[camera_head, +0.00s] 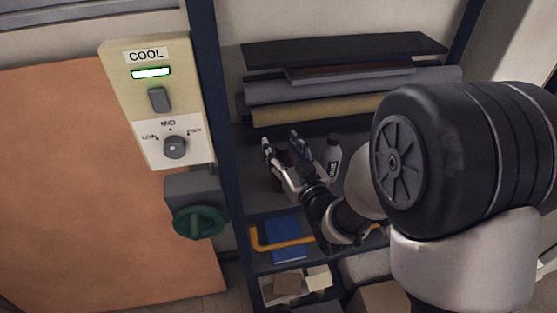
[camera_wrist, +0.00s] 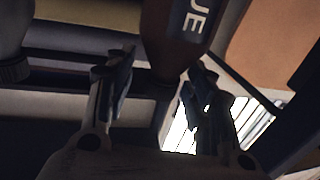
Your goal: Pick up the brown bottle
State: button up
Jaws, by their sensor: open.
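The brown bottle (camera_wrist: 168,42) fills the top middle of the wrist view, with a dark label showing the letters "UE". Its narrowing end lies between my two fingertips in that picture; I see no clear contact. In the head view the brown bottle (camera_head: 283,158) is mostly hidden behind my gripper (camera_head: 280,140), on a shelf. My gripper is open, its fingers spread apart and empty; it also shows in the wrist view (camera_wrist: 158,72).
A grey bottle (camera_head: 331,158) stands close right of my gripper; it edges the wrist view's left (camera_wrist: 12,35). Rolled fabrics (camera_head: 340,102) lie behind and above. A dark rack post (camera_head: 222,150) is left. Below are a blue item (camera_head: 285,240) and small boxes (camera_head: 290,284).

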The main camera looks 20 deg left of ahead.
jog(key=shift+s, duration=0.15)
jog(key=shift+d, duration=0.1)
jog(key=shift+c, duration=0.6)
grip_shut()
jog(key=shift+r, duration=0.1)
